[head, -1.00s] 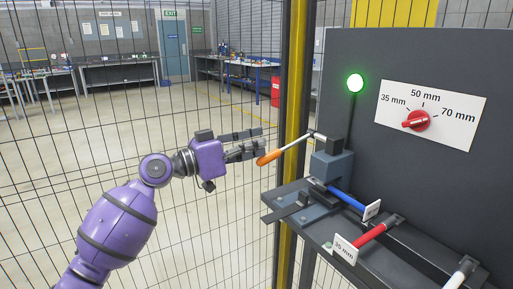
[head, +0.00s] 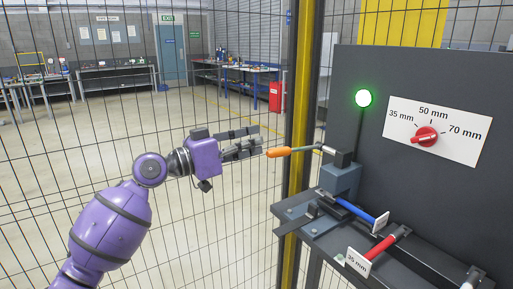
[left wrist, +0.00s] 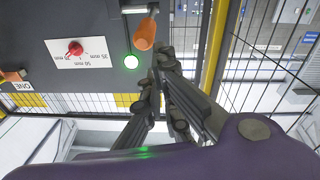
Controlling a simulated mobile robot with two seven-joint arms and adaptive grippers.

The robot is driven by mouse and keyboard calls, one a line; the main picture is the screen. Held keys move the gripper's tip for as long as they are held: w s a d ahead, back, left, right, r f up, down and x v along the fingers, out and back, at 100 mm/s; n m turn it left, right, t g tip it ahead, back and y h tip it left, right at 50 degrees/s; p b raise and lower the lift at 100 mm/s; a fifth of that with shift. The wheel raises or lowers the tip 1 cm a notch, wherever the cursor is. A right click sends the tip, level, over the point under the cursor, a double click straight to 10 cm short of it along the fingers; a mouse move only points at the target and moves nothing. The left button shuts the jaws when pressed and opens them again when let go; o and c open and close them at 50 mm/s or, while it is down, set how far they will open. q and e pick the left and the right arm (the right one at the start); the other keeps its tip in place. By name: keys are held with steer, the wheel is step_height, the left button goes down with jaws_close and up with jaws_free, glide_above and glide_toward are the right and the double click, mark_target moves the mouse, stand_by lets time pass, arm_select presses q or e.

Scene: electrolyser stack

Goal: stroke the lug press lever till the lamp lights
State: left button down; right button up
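The press lever has an orange grip (head: 278,153) on a metal rod and stands nearly level, joined to the lug press (head: 341,180). The lamp (head: 363,98) on the dark panel glows green; it also shows lit in the left wrist view (left wrist: 131,62). My left gripper (head: 259,139) is just left of the orange grip, its fingers apart with a gap between them. In the left wrist view the orange grip (left wrist: 146,34) lies beyond the fingertips, not between them. My right gripper is not in view.
A dial (head: 427,137) marked 35, 50 and 70 mm is on the panel (head: 475,90). A blue-handled tool (head: 361,212) and a red-handled tool (head: 384,246) lie on the bench below. A yellow post (head: 298,110) and mesh fence stand behind my left gripper.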

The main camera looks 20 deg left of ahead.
arm_select(q)
steer(key=b+v, duration=0.1)
steer(key=v, duration=0.6)
steer(key=shift+s+f, duration=0.15)
steer(key=shift+s, duration=0.2)
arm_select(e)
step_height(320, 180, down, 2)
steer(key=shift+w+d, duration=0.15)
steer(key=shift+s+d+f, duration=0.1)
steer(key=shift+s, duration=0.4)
